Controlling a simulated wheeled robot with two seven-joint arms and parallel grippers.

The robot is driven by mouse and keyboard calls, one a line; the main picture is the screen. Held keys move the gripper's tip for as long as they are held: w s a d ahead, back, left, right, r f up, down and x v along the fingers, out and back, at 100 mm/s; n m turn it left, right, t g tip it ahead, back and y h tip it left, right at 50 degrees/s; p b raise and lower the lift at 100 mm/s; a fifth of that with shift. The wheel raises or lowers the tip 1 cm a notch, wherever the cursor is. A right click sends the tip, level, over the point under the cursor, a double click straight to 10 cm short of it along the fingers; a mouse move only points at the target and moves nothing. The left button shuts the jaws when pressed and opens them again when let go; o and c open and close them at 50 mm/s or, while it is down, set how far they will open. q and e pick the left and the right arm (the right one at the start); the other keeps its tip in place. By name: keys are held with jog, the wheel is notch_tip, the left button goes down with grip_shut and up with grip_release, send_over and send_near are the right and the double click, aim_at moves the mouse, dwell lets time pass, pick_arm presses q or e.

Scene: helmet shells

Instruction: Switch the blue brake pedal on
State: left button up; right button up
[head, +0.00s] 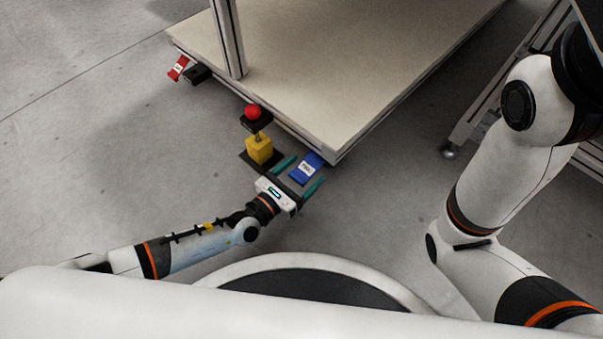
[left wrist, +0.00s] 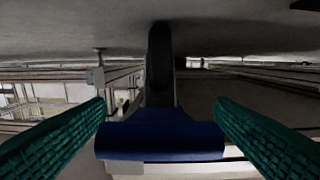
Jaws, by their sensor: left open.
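The blue brake pedal (head: 308,167) sits low near the front corner of the platform, with a white label on its face. My left gripper (head: 299,173) is open, with its two teal fingers on either side of the pedal. I cannot tell whether the gripper touches the pedal. My right gripper is not in view; only my right arm shows at the right.
A yellow block with a red ball knob (head: 253,111) stands just left of the pedal. A red pedal (head: 178,68) and a black part (head: 198,74) are at the platform's far left edge. The beige platform (head: 350,70) lies behind. Grey floor at left is clear.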

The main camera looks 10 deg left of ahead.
pick_arm(q)
jog(key=c, duration=1.3)
jog(key=shift+w+f, duration=0.1)
jog(key=shift+f, duration=0.2)
jog(key=shift+c, duration=0.2)
jog(key=shift+f+t+h, duration=0.15)
jog(key=shift+t+h, duration=0.25)
jog(key=shift+t, duration=0.1)
